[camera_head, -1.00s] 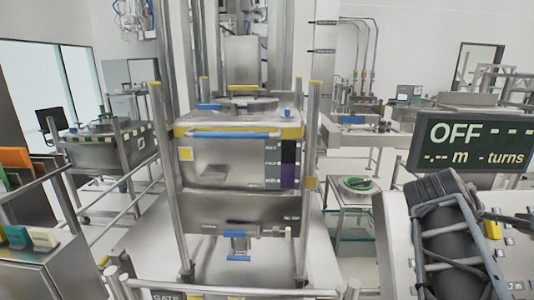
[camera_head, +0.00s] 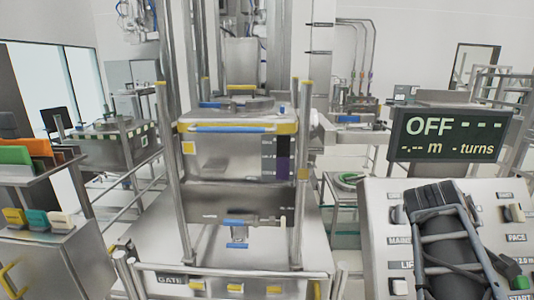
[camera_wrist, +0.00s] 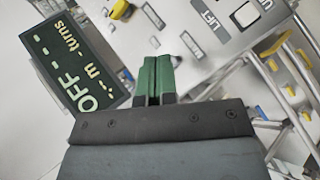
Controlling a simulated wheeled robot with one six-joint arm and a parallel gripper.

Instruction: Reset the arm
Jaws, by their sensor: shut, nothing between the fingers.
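My gripper (camera_wrist: 157,82) shows in the wrist view with its two green fingers together and nothing between them. The fingers point toward the pale control panel (camera_wrist: 190,25), with the dark display (camera_wrist: 78,62) to their left. In the head view my dark arm with a grey tube frame rises at the lower right, in front of the control panel (camera_head: 379,215). My fingertips cannot be made out there. The display (camera_head: 450,135) above the panel reads OFF, with dashes for m and turns.
A steel bin (camera_head: 225,158) with a yellow and blue rim stands between upright posts at centre. A gate rail (camera_head: 225,272) with yellow parts lies before it. A steel cabinet (camera_head: 50,255) with coloured tabs stands at left. Knobs and a green button (camera_head: 519,283) sit on the panel.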

